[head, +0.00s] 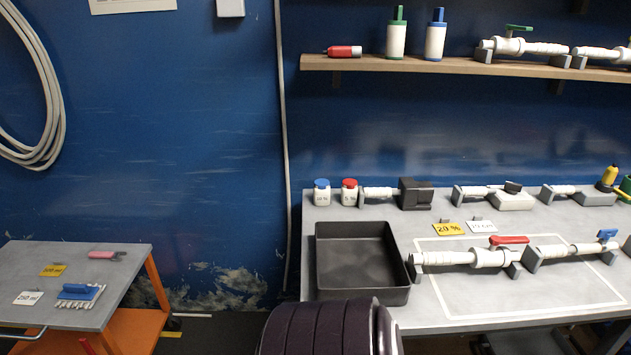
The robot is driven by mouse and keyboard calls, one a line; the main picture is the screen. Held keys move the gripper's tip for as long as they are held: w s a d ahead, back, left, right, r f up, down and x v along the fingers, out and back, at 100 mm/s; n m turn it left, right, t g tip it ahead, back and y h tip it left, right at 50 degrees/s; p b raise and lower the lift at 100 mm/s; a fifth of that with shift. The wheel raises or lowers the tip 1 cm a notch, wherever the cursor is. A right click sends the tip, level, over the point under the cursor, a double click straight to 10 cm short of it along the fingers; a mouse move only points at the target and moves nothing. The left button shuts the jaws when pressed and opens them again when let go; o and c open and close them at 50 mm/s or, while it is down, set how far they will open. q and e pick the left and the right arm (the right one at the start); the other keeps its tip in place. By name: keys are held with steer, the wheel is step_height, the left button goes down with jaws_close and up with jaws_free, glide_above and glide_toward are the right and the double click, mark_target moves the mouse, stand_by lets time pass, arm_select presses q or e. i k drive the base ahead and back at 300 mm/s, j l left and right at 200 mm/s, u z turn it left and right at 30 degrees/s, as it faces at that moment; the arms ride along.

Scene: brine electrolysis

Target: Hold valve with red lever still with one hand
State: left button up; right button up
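The valve with the red lever (509,240) is part of a white pipe assembly (455,258) on the grey workbench. It lies inside a white outlined rectangle and rests on small grey supports. The red lever lies about level along the pipe. To its right, another white pipe piece with a blue lever (607,234) lies in the same line. Whether the two pieces touch is hard to tell. Neither of my grippers is in view, and nothing is seen holding the valve.
A black tray (318,262) sits left of the pipes. Along the bench's back stand two small bottles, a black device (415,193) and more pipe parts. A wooden shelf (440,66) hangs above. An orange-framed cart (150,275) stands at left. A dark ribbed object (325,330) blocks the bottom centre.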

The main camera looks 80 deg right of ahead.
mark_target(494, 239)
steer(key=z, duration=2.15)
steer(key=j, duration=0.1)
